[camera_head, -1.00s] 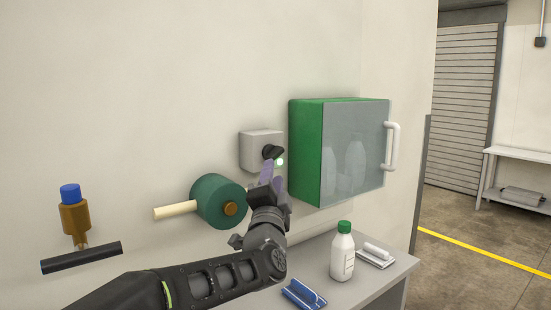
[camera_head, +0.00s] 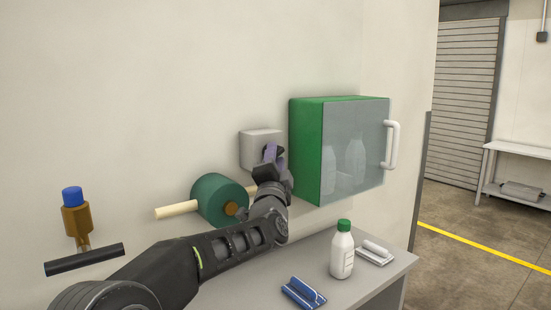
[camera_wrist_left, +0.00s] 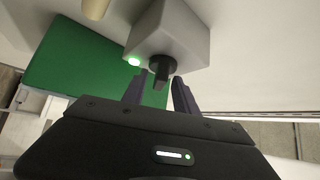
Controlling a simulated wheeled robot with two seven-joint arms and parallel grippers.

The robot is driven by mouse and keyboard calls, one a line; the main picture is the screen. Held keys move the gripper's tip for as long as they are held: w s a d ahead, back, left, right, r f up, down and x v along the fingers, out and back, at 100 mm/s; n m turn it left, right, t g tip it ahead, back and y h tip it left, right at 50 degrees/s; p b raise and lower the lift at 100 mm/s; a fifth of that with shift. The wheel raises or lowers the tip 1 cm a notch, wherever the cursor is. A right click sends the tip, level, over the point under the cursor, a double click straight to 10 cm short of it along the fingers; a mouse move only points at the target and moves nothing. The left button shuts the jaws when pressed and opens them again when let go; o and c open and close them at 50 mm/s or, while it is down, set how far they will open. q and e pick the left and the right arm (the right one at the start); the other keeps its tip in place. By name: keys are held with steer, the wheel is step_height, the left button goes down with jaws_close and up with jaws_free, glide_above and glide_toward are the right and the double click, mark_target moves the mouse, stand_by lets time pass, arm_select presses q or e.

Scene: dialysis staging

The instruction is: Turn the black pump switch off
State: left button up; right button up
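The black pump switch (camera_wrist_left: 161,70) is a small knob with a lever on a grey box (camera_wrist_left: 180,32) in the left wrist view. A green light (camera_wrist_left: 133,61) glows beside it. In the head view the grey box (camera_head: 256,147) is on the wall, with the switch hidden behind my left gripper (camera_head: 272,154). In the wrist view my left gripper (camera_wrist_left: 159,82) is open. Its two purple fingers point at the switch, with the lever in line with the gap between them. Whether they touch it cannot be told. My right gripper is not in view.
A green cabinet (camera_head: 307,150) with a glass door is close right of the box. A dark green cylinder (camera_head: 213,197) with a wooden rod is below left. A bottle (camera_head: 342,252) and a blue-handled item (camera_head: 300,292) rest on the grey table (camera_head: 383,284). An amber fixture (camera_head: 76,221) is far left.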

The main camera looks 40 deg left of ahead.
arm_select(q)
jaws_close()
steer(key=shift+f, duration=0.1)
stand_by(0.4)
steer(key=n+g+y+b, duration=0.1)
steer(key=n+y+b, duration=0.2)
steer(key=n, duration=0.1)
steer(key=n+g+y+b, duration=0.2)
steer(key=n+y+b, duration=0.2)
steer(key=n, duration=0.1)
steer(key=w+n+g+y+b, duration=0.1)
steer(key=n+y+b, duration=0.2)
steer(key=n, duration=0.2)
steer(key=shift+d+f+y+b, duration=0.15)
steer(key=shift+f+y+b, duration=0.15)
steer(key=shift+f+b, duration=0.1)
steer(key=shift+r+n+g+y+p, duration=0.15)
steer(key=shift+n+g+y, duration=0.7)
steer(key=shift+n+g, duration=1)
steer(key=shift+r+n+g+y+p, duration=0.15)
steer(key=shift+n+g+y, duration=0.7)
steer(key=shift+n+g, duration=0.95)
steer(key=shift+f+n, duration=0.1)
steer(key=shift+n, duration=0.45)
steer(key=shift+o, duration=0.5)
jaws_free()
